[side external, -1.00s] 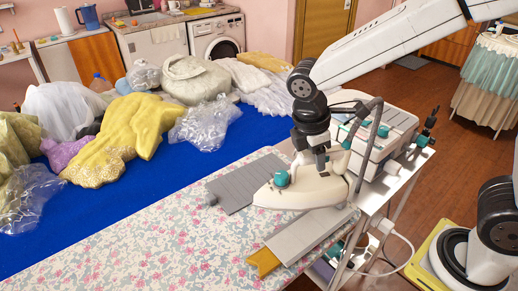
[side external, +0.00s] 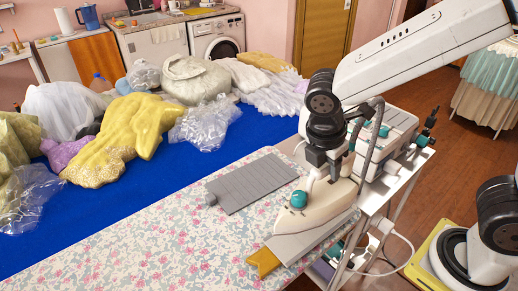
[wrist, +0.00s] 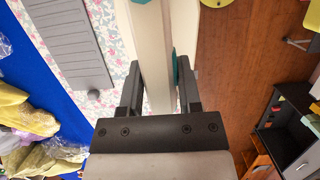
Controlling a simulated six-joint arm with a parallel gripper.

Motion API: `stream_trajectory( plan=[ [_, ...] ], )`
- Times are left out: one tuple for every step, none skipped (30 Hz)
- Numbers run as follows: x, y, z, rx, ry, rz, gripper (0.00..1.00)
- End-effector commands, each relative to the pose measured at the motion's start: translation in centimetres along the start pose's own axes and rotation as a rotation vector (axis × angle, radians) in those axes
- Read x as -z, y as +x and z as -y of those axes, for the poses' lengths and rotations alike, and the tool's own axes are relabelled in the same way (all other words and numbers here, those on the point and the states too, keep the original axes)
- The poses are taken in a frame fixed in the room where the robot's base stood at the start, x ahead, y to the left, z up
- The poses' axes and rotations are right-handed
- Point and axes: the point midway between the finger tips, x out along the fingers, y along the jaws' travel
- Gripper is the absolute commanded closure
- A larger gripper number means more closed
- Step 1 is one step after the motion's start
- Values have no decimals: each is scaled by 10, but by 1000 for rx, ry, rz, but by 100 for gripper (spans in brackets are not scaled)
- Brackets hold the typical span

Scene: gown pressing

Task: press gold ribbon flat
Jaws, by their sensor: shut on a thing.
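The gold ribbon (side external: 264,261) lies at the near right edge of the flowered pressing board (side external: 140,245). Only its notched end shows; the rest is under a grey cloth strip (side external: 300,240). My gripper (side external: 323,162) is shut on the handle of the cream and teal iron (side external: 318,212). The iron is over the grey strip with its tip toward the ribbon's notched end. I cannot tell whether its sole touches the strip. In the wrist view the iron's handle (wrist: 152,55) stands between the two dark fingers (wrist: 160,90).
A grey ribbed mat (side external: 252,187) with a knob lies left of the iron. A steam station (side external: 388,140) stands on a metal trolley at the right, with a hose near my wrist. Heaped garments (side external: 125,140) cover the blue table (side external: 60,240) behind.

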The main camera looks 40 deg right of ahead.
Motion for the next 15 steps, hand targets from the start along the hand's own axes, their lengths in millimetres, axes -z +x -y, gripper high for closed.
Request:
stream_trajectory(
  plan=[
    [0,2,0,-1,0,0,100],
    [1,3,0,0,0,1,100],
    [1,5,0,1,0,1,100],
    [2,7,0,1,0,2,100],
    [2,9,0,2,0,2,100],
    [3,11,0,1,0,1,100],
    [3,14,0,1,1,1,100],
    [4,16,0,1,1,1,100],
    [5,19,0,2,1,1,100],
    [6,22,0,2,1,1,100],
    [6,25,0,2,1,1,100],
    [7,27,0,2,1,1,100],
    [8,30,0,1,0,1,100],
    [8,32,0,1,0,1,100],
    [9,35,0,2,1,1,100]
  ],
)
